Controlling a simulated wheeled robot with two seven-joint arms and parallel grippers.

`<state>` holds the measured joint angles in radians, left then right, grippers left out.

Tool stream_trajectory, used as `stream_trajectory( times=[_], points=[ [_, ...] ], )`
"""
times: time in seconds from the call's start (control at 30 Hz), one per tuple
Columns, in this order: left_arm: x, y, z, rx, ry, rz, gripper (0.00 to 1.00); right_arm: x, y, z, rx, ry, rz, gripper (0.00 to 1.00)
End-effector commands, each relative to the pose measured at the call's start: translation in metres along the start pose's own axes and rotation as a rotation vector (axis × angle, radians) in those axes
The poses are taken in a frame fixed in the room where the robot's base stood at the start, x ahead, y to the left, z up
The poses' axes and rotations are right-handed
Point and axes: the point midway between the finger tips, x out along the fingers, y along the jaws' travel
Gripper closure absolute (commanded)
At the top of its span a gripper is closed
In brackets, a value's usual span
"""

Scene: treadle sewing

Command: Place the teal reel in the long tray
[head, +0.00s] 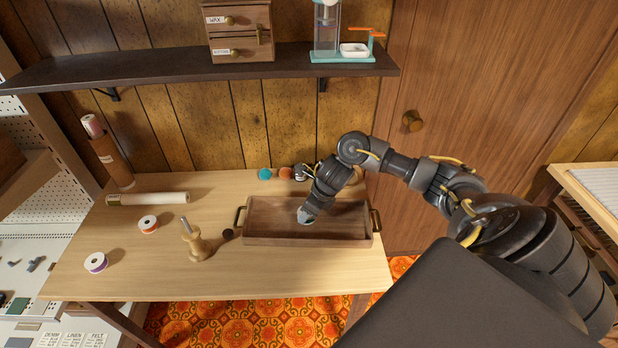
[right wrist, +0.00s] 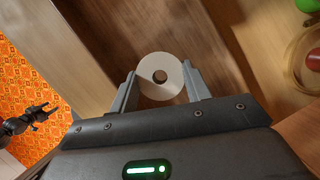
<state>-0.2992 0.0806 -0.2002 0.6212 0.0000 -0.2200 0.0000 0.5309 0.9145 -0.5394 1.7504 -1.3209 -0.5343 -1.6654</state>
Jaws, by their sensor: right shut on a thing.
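The long tray (head: 262,236) is a dark brown wooden box with a handle at each end, on the right part of the table. My right gripper (head: 305,216) points down over its middle. In the right wrist view, it is shut on a reel (right wrist: 161,92), seen as a white round face with a central hole. The reel's thread colour is hidden. The reel is over or inside the tray; I cannot tell whether it touches the floor. My left gripper (right wrist: 45,112) shows small at the left of the right wrist view, its fingers apart and empty.
Teal (head: 264,174) and orange (head: 285,173) round things sit behind the tray. A shelf (head: 180,72) hangs above.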

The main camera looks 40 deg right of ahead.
Motion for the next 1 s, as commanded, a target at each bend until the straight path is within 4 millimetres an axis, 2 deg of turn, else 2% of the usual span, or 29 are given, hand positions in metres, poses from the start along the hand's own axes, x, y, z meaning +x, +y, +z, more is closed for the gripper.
stream_trajectory(
  times=[0.27, 0.53, 0.93, 0.97, 1.0],
  points=[
    [0.000, 0.000, 0.000, -0.001, 0.000, 0.000, 0.44, 0.009, -0.006, -0.003, 0.000, 0.001, 0.001, 0.74],
    [-0.010, 0.000, -0.001, -0.001, -0.001, 0.000, 0.44, 0.037, -0.009, -0.014, 0.000, 0.001, 0.003, 0.74],
    [-0.004, 0.000, 0.000, -0.001, -0.001, 0.000, 0.44, 0.043, -0.010, -0.016, -0.002, -0.001, 0.000, 0.74],
    [-0.004, 0.000, 0.000, -0.001, -0.001, 0.000, 0.44, 0.043, -0.010, -0.016, -0.002, -0.001, 0.000, 0.51],
    [-0.005, 0.000, 0.000, -0.001, -0.002, 0.000, 0.44, 0.042, -0.010, -0.016, -0.002, -0.001, 0.000, 0.46]
  ],
)
